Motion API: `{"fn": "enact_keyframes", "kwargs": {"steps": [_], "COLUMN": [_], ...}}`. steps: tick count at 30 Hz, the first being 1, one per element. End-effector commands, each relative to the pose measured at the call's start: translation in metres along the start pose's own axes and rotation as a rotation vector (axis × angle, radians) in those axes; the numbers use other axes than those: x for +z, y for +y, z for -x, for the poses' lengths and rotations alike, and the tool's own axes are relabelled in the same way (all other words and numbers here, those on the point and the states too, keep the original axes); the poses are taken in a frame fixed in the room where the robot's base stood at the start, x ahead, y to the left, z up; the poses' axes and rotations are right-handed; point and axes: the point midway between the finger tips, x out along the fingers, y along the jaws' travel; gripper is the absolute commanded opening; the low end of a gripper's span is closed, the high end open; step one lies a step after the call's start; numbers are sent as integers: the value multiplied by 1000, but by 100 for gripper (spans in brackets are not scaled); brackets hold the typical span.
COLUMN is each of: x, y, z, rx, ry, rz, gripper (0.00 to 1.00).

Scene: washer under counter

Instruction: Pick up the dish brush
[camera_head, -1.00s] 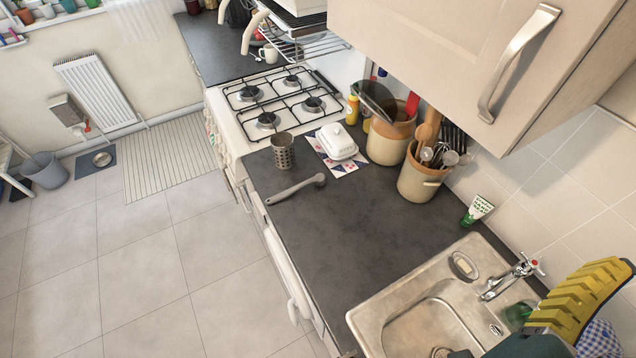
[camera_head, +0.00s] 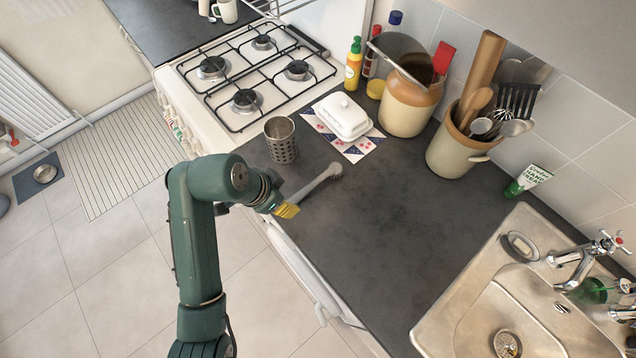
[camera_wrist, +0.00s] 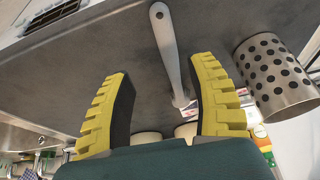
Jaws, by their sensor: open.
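The grey dish brush (camera_head: 317,184) lies on the dark countertop near its front edge, its head toward the back right. My gripper (camera_head: 287,211) is at the handle end of the brush, at the counter's front edge. In the wrist view, my gripper (camera_wrist: 160,105) is open with its yellow ridged fingers spread. The brush handle (camera_wrist: 166,40) shows between and beyond the fingers, closer to the right finger. I cannot tell how far above the brush the fingers are. The space between them looks empty of anything gripped.
A perforated metal cup (camera_head: 281,141) stands close to the brush; it also shows in the wrist view (camera_wrist: 272,77). Behind are a white butter dish (camera_head: 342,116), a utensil crock (camera_head: 459,147) and the gas hob (camera_head: 255,80). The sink (camera_head: 500,290) is at right; counter between is clear.

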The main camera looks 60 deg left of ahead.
Motion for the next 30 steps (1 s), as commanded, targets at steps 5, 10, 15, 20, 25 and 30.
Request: {"fn": "enact_keyframes", "kwargs": {"steps": [5, 10, 15, 20, 25, 30], "x": [-1, -7, -11, -11, -11, -11], "y": [0, -4, -8, -8, -8, -8], "z": [-28, -46, -76, -84, -83, -83], "rx": [0, -1, 0, -3, -3, -3], "ry": [0, -1, -1, 1, 1, 1], "rz": [-1, -1, 0, 0, 0, 0], "gripper": [58, 58, 58, 58, 53, 20]}}
